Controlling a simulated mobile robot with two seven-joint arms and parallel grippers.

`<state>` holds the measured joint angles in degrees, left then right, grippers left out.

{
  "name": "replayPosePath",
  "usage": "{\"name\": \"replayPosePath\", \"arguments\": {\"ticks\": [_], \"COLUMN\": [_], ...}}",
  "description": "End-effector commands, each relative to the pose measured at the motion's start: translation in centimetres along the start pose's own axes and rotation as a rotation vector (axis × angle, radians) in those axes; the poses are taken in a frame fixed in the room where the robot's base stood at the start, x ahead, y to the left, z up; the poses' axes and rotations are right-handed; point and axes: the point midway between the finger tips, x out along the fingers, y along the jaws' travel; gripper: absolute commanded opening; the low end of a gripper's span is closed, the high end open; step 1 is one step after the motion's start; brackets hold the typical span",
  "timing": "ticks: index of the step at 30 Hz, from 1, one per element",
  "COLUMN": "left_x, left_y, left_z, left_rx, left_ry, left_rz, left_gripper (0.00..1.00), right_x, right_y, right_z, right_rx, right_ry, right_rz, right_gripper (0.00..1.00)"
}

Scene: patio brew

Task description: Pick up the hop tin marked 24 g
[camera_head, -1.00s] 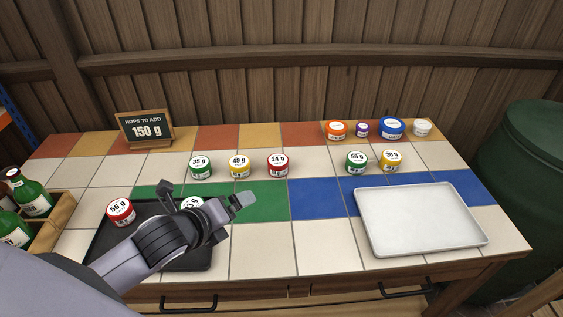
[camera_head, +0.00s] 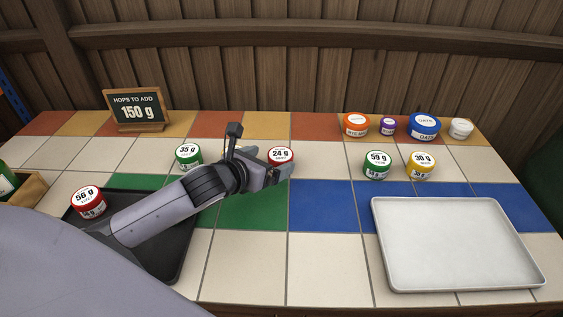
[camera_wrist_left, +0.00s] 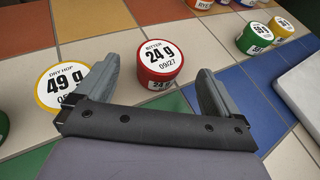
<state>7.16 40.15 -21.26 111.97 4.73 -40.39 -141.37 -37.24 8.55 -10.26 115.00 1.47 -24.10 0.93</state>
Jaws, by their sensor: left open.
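The red hop tin marked 24 g (camera_head: 281,154) stands upright on the cream tiles in the head view, partly covered by my left gripper (camera_head: 256,158). In the left wrist view the red tin (camera_wrist_left: 160,62) stands beyond and between the two open fingers of my left gripper (camera_wrist_left: 162,82), with nothing held. The yellow tin marked 49 g (camera_wrist_left: 62,84) lies just left of the left finger in the wrist view; in the head view it is hidden behind my gripper. My right gripper is not seen.
The green 35 g tin (camera_head: 188,156) stands to the left. A green 59 g tin (camera_head: 376,165) and a yellow 30 g tin (camera_head: 421,165) stand to the right. A white tray (camera_head: 455,245) is front right. A dark tray (camera_head: 165,262) holds the red 56 g tin (camera_head: 88,201).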

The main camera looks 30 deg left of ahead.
Motion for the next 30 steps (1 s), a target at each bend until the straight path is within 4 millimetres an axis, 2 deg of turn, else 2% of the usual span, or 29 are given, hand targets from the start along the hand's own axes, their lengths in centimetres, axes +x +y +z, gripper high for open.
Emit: {"name": "replayPosePath", "arguments": {"ticks": [3,11,21,30], "left_x": [1.5,2.8,6.8,7.6], "left_y": [-0.1,0.0,-0.1,-0.1], "left_z": [0.0,0.0,-0.1,0.0], "left_rx": [-0.002,-0.002,-0.003,0.0], "left_ry": [-0.001,-0.001,0.0,0.001], "left_rz": [0.0,-0.001,-0.001,-0.001], "left_gripper": [0.96,0.96,0.96,0.96], "right_x": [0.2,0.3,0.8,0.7], "right_y": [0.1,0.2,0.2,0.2], "right_z": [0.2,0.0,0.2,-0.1], "right_rx": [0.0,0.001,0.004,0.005], "right_ry": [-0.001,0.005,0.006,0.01], "right_rz": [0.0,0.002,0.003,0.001], "right_gripper": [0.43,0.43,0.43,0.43]}}
